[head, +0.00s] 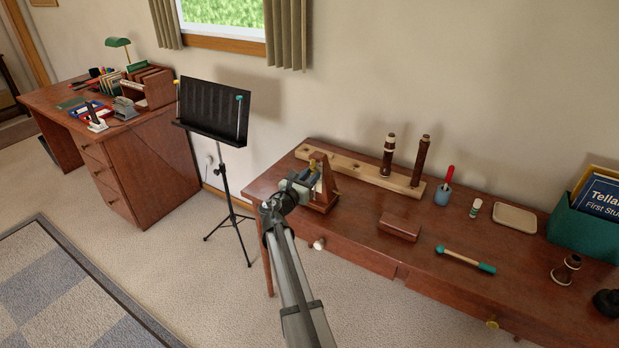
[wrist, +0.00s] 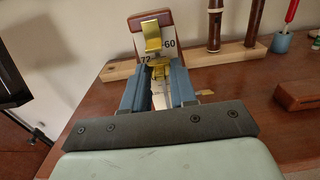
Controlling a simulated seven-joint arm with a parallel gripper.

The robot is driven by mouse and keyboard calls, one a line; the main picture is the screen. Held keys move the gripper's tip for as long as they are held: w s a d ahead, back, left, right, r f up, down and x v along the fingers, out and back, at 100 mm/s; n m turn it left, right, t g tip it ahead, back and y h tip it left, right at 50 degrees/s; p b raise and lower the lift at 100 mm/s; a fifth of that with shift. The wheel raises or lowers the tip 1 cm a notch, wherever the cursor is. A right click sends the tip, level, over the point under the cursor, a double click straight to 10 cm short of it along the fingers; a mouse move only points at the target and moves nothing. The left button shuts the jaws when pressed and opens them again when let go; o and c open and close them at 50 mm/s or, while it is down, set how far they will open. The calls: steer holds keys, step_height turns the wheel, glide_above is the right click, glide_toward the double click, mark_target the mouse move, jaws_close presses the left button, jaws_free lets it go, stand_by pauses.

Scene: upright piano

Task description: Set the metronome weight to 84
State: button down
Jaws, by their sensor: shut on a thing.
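The metronome (head: 322,187) is a wooden pyramid at the left end of the brown desk; in the wrist view its pale scale plate (wrist: 169,53) shows the numbers 72 and 60. My gripper (head: 306,179) is at its front. In the wrist view my gripper (wrist: 158,76) has its two blue-grey fingers closed on the brass metronome weight (wrist: 160,71), low between 72 and 60. Another brass part (wrist: 152,36) shows above it, near the top; I cannot tell whether the two are joined. The lower scale is mostly hidden by the fingers, and no 84 is readable.
A long wooden rack (head: 365,170) with dark recorder pieces stands behind the metronome. A brown box (head: 400,227), a green-tipped mallet (head: 465,260) and a blue cup (head: 443,195) lie to the right. A black music stand (head: 213,112) stands to the left.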

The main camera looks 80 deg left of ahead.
steer(key=shift+f, duration=0.75)
steer(key=c, duration=1.2)
jaws_free()
steer(key=shift+o, duration=0.2)
steer(key=v, duration=1.4)
steer(key=shift+r, duration=0.1)
